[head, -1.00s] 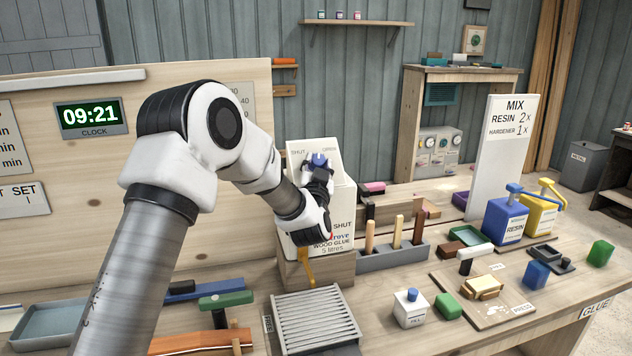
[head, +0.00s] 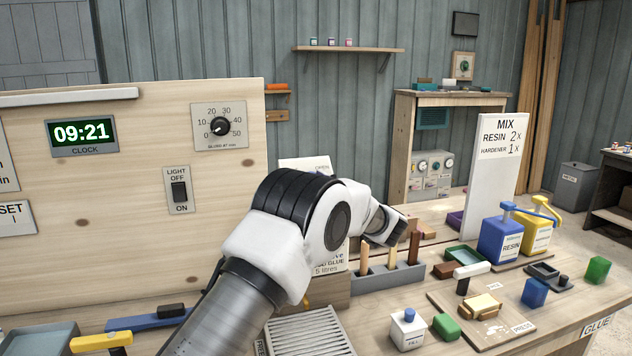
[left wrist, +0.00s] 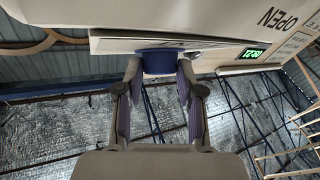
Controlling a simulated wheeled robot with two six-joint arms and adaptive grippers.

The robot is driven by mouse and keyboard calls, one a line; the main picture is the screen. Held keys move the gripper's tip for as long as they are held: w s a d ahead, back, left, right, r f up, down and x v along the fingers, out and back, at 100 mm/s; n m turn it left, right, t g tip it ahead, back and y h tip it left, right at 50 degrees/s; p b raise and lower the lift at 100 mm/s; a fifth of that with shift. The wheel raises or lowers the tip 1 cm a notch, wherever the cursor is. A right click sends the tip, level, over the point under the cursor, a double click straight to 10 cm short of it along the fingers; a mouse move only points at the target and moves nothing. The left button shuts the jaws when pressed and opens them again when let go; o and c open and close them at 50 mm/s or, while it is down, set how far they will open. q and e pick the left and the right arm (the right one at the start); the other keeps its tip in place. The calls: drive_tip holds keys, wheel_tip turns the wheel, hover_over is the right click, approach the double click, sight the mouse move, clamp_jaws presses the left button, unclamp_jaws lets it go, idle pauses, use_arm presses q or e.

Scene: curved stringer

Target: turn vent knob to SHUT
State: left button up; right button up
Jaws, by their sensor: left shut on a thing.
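In the left wrist view the fingers of my left gripper (left wrist: 158,76) are closed on a blue knob (left wrist: 158,60) at the edge of a pale panel (left wrist: 205,46). Large OPEN lettering shows upside down at the upper right there. In the head view the top of the white vent plate (head: 304,163) shows behind my left arm, with a small OPEN mark at its right. The arm covers the knob and the gripper in that view, so I cannot tell the knob's angle. My right gripper is not in view.
A slatted grille (head: 308,335) lies in front. Blue resin (head: 500,240) and yellow hardener (head: 537,233) dispensers stand at the right. A light switch (head: 179,190) is on the board.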

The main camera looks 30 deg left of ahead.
use_arm(q)
drive_tip(key=shift+w+n+g+p, duration=0.15)
drive_tip(key=shift+n+g+p, duration=0.15)
drive_tip(key=shift+n+g, duration=0.8)
drive_tip(key=shift+r, duration=0.1)
drive_tip(key=o, duration=1.1)
drive_tip(key=shift+o, duration=0.2)
drive_tip(key=shift+a, duration=0.1)
drive_tip(key=v, duration=1.2)
drive_tip(key=shift+w, duration=0.2)
